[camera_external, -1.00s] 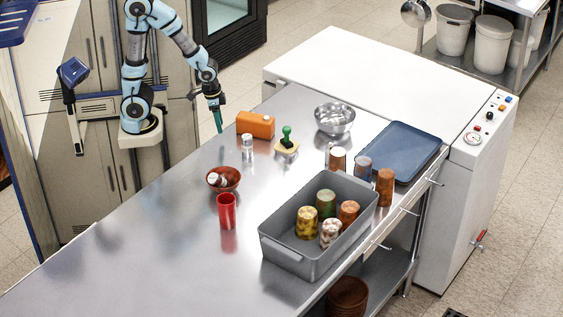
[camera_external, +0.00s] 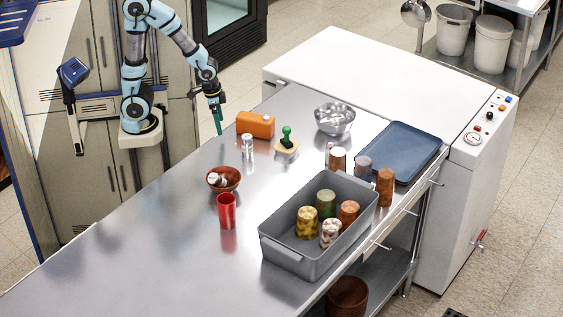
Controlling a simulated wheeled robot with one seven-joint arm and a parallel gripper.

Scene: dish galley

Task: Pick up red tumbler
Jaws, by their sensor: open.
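The red tumbler (camera_external: 227,212) stands upright on the steel counter (camera_external: 130,245), near the middle of the picture. A brown bowl (camera_external: 233,184) with small pale items in it sits just behind the tumbler. My gripper (camera_external: 218,126) hangs above the far edge of the counter, pointing down, well behind the tumbler and apart from it. It is open and seems to hold nothing; its fingers are small in this view.
A grey bin (camera_external: 290,256) with several tumblers stands right of the red tumbler. An orange box (camera_external: 255,124), a shaker (camera_external: 247,147), a green-handled stamp (camera_external: 287,138) and a metal bowl (camera_external: 334,121) stand farther back. A blue tray (camera_external: 405,150) lies right. The left counter is clear.

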